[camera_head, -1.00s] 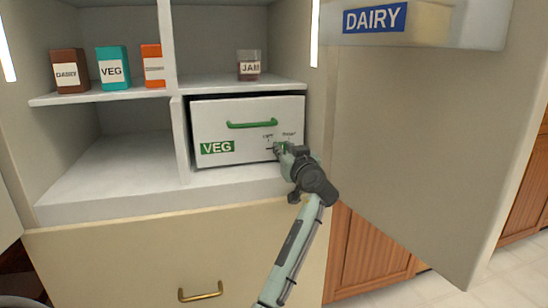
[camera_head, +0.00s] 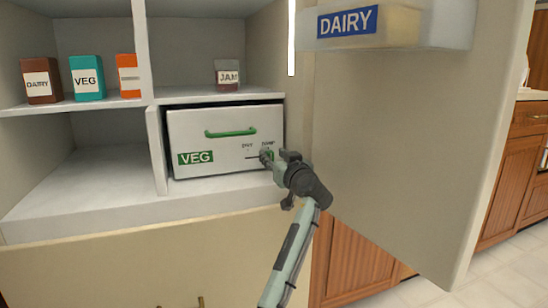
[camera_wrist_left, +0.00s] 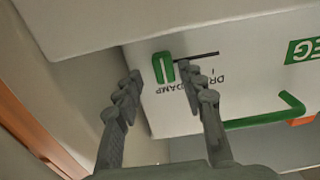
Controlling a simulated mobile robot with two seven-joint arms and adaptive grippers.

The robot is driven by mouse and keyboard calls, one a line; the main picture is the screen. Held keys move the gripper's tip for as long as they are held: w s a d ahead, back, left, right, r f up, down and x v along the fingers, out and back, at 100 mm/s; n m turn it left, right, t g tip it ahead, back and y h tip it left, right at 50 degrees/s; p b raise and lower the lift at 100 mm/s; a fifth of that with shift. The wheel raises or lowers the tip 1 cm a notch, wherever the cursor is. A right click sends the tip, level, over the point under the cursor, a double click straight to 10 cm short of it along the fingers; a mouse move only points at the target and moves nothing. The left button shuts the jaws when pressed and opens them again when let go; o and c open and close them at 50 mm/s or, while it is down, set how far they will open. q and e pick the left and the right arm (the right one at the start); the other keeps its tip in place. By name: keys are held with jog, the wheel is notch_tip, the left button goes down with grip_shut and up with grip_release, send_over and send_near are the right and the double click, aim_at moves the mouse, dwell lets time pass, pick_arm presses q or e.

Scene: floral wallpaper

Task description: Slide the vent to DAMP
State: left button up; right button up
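The white VEG drawer (camera_head: 222,167) sits shut in the lower right compartment, with a green handle (camera_head: 230,132) on its front. The green vent slider (camera_wrist_left: 163,67) stands at one end of a dark slot, beside the DAMP label; the slot runs on towards the DRY label. In the head view the DAMP label (camera_head: 268,144) is right of the DRY label (camera_head: 247,146). My left gripper (camera_head: 268,158) is at the slider and partly hides it. In the wrist view its fingers (camera_wrist_left: 160,72) are spread, one on each side of the slider; I cannot tell whether they touch it. My right gripper is not in view.
The open door (camera_head: 415,140) with a DAIRY bin (camera_head: 390,24) stands close on the right. VEG (camera_head: 87,76) and DAIRY (camera_head: 40,79) boxes stand at left. The compartment left of the drawer is empty.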

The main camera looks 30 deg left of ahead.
pick_arm(q)
jog(key=v, duration=1.2)
dwell(0.3)
